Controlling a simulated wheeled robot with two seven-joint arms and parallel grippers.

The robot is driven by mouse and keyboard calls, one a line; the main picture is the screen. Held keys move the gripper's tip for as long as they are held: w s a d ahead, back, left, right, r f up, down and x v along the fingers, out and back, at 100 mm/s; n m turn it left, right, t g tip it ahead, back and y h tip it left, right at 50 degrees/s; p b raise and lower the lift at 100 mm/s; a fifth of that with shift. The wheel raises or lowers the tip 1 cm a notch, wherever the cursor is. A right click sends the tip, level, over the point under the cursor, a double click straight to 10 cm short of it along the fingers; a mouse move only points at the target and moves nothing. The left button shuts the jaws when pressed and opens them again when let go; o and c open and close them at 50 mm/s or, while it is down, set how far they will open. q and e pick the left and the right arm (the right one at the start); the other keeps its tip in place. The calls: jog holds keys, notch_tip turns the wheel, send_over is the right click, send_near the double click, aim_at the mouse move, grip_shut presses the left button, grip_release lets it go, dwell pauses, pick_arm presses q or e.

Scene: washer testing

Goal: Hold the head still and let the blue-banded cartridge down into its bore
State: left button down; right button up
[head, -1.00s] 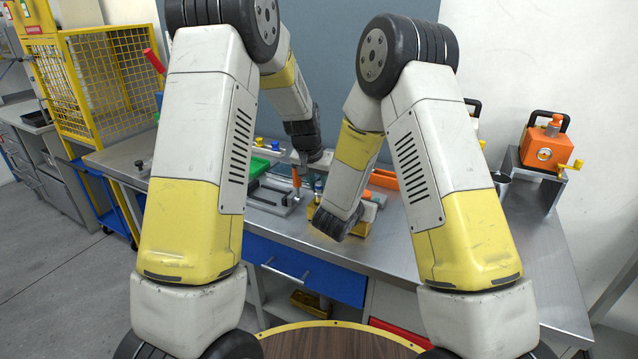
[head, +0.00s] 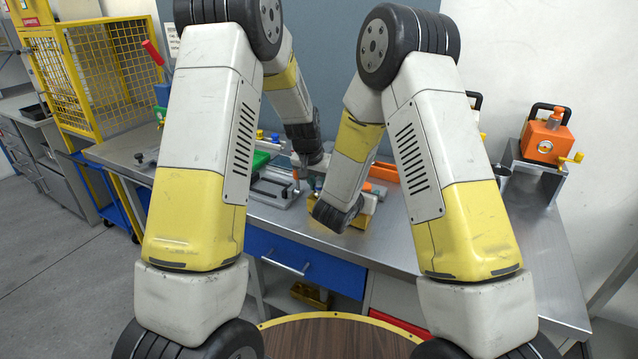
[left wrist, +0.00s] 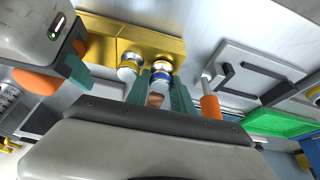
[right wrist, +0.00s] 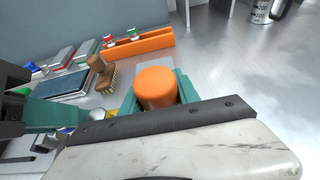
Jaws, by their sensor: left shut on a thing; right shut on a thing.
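The head is a brass-coloured block (left wrist: 112,32) in the left wrist view, with two round fittings at its edge. My left gripper (left wrist: 161,92) is shut on the blue-banded cartridge (left wrist: 163,75), a pale cylinder with a blue ring, close against the block. How deep it sits in the bore cannot be told. A second pale cartridge (left wrist: 129,66) stands beside it. My right gripper (right wrist: 155,98) is shut on an orange cylindrical handle (right wrist: 156,86), also seen at the left in the left wrist view. In the head view the left gripper (head: 303,170) is small; the right is hidden by its arm.
An orange rack (right wrist: 140,44) with red and green pieces, a brush (right wrist: 102,72) and a dark tray (right wrist: 62,86) lie on the bench. A green tray (left wrist: 278,122) and an orange-handled part (left wrist: 210,106) are near the left gripper.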

pick_arm(q)
jog(key=shift+f, duration=0.1)
jog(key=c, duration=1)
grip_release()
jog(key=shift+s+d, duration=0.1)
jog(key=v, duration=1.2)
pick_arm(e)
jog(key=o, duration=1.3)
jog(key=shift+c, duration=0.2)
